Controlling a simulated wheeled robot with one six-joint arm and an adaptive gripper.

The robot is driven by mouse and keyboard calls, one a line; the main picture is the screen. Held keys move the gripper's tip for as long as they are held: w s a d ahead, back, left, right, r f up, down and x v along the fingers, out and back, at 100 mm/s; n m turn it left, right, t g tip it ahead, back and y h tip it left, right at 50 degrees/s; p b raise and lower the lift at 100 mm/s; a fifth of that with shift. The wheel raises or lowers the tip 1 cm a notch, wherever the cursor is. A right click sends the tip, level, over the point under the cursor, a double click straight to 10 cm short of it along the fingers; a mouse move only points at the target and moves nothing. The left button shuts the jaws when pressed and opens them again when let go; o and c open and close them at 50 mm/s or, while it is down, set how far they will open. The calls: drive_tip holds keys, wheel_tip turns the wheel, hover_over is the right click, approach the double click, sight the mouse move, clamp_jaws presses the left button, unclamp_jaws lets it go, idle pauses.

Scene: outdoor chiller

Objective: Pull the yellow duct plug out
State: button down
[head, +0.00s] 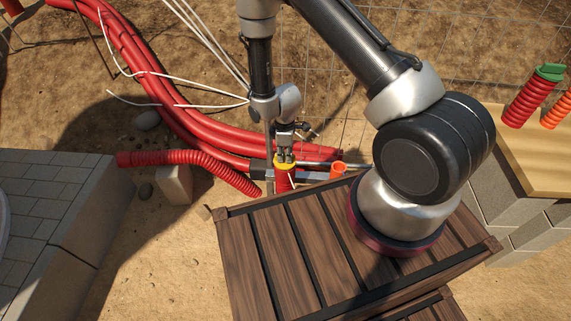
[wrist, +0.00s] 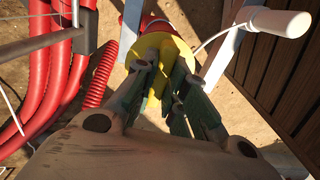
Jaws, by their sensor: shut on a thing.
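The yellow duct plug (head: 286,160) sits at the top of a short upright red corrugated duct (head: 285,183). My gripper (head: 285,153) comes down on the plug from above, its fingers shut on it. In the wrist view the yellow plug (wrist: 168,58) shows between and beyond my gripper's dark green fingers (wrist: 163,88). The red duct (wrist: 153,20) shows just past the plug. The fingers hide part of the plug, and I cannot tell how deep it sits in the duct.
A dark slatted wooden pallet (head: 310,240) fills the near middle. An orange open duct end (head: 338,169) stands right of the plug. Red pipes (head: 165,95) and thin white cables (head: 185,105) run at the left. A wooden-topped block table (head: 530,150) holds a green-capped red duct (head: 530,100).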

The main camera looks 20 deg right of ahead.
drive_tip(key=shift+r, duration=0.2)
drive_tip(key=shift+r, duration=2.8)
drive_tip(key=c, duration=2.1)
unclamp_jaws()
clamp_jaws()
